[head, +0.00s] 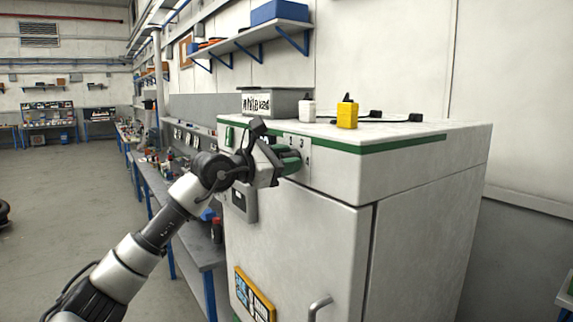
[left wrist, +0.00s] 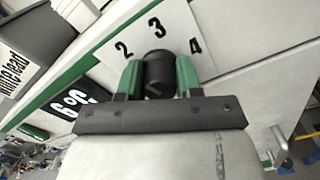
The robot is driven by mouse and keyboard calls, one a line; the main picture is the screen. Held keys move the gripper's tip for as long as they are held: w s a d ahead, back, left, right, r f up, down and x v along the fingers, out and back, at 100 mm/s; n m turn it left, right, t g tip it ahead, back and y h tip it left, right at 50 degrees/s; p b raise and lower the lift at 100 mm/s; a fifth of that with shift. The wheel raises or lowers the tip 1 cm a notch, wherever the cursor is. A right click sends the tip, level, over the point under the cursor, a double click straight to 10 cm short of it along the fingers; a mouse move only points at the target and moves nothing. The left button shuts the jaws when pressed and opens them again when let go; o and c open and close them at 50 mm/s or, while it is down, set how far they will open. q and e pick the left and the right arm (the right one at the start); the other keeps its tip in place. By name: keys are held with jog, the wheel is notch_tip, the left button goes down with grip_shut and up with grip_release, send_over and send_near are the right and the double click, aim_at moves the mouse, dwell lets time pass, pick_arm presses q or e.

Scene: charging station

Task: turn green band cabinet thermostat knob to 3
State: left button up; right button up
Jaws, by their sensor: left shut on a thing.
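The white cabinet (head: 335,215) has a green band (head: 400,143) along its upper edge. Its black thermostat knob (left wrist: 158,74) shows in the left wrist view, in front of a white dial plate (left wrist: 178,32) with 2, 3 and 4. The 3 stands just above the knob, 2 to the left, 4 to the right. I cannot tell clearly where the knob's pointer is. My left gripper (head: 286,159) is at the cabinet's upper front and hides the knob in the head view. Its green-padded fingers (left wrist: 158,78) are shut on the knob from both sides. My right gripper is not in view.
A display reading 6°C (left wrist: 70,102) is left of the dial. On the cabinet top are a grey labelled box (head: 272,101), a white plug-like block (head: 308,110) and a yellow one (head: 347,114). A cabinet handle (head: 319,306) sticks out low. A workbench (head: 200,245) stands to the left.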

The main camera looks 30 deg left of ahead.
pick_arm(q)
jog(key=m+b, duration=0.1)
jog(key=m, duration=0.3)
jog(key=shift+f+m+b, duration=0.1)
jog(key=shift+m+b, duration=0.2)
jog(key=shift+b, duration=0.1)
jog(key=m+b, duration=0.1)
jog(key=m, duration=0.3)
jog(key=shift+m, duration=0.3)
jog(key=o, duration=0.9)
